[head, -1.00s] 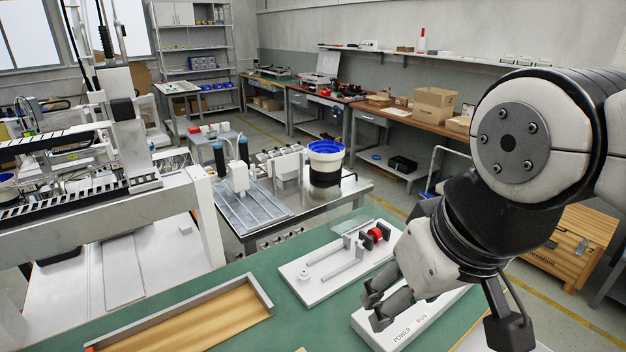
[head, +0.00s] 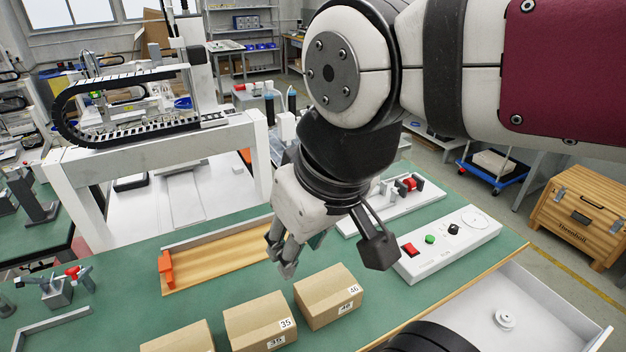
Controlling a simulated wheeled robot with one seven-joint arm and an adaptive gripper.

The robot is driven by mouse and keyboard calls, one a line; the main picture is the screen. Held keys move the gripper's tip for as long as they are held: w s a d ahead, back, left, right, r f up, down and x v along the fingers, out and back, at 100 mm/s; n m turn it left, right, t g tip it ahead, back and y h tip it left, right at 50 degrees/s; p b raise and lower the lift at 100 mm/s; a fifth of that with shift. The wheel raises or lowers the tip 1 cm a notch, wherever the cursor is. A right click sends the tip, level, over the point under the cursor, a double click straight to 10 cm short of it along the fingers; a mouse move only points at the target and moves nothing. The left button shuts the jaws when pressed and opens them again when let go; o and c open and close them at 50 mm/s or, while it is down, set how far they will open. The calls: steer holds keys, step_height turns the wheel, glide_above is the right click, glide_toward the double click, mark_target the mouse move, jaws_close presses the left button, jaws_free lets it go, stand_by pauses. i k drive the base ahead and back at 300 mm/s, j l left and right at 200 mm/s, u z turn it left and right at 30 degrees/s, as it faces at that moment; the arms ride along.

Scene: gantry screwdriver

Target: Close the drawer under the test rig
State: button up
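The open drawer (head: 545,312) is a pale grey tray at the lower right, pulled out from under the green bench's right edge. A small white round part (head: 504,319) lies in it. The white test rig panel (head: 447,251), with red and green buttons and a black knob, stands on the bench above the drawer. My gripper (head: 281,256) hangs over the bench left of the panel, well apart from the drawer, pointing down. Its two fingers show apart and empty. The drawer's near end is cut off by the picture's edge and partly covered by a dark part of mine.
Several cardboard boxes (head: 328,295) stand on the green bench (head: 225,291) just below my gripper. A wooden tray (head: 215,260) lies to the left. A white fixture (head: 395,205) with a red part is behind the panel. A wooden crate (head: 583,215) stands on the floor at right.

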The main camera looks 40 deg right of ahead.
mark_target(546, 322)
steer(key=k+l+u, duration=0.15)
steer(key=l+u, duration=0.2)
steer(key=k+l+u, duration=0.2)
steer(key=l+u, duration=0.15)
steer(key=l, duration=0.15)
steer(key=k+l+u, duration=0.55)
steer(key=u, duration=0.15)
steer(key=k+l, duration=0.4)
steer(key=k+l+u, duration=0.15)
steer(key=k+l, duration=0.3)
steer(key=k, duration=0.2)
steer(key=k+l, duration=0.35)
steer(key=k, duration=0.2)
steer(key=k+l, duration=0.4)
steer(key=l, duration=0.15)
steer(key=z, duration=0.05)
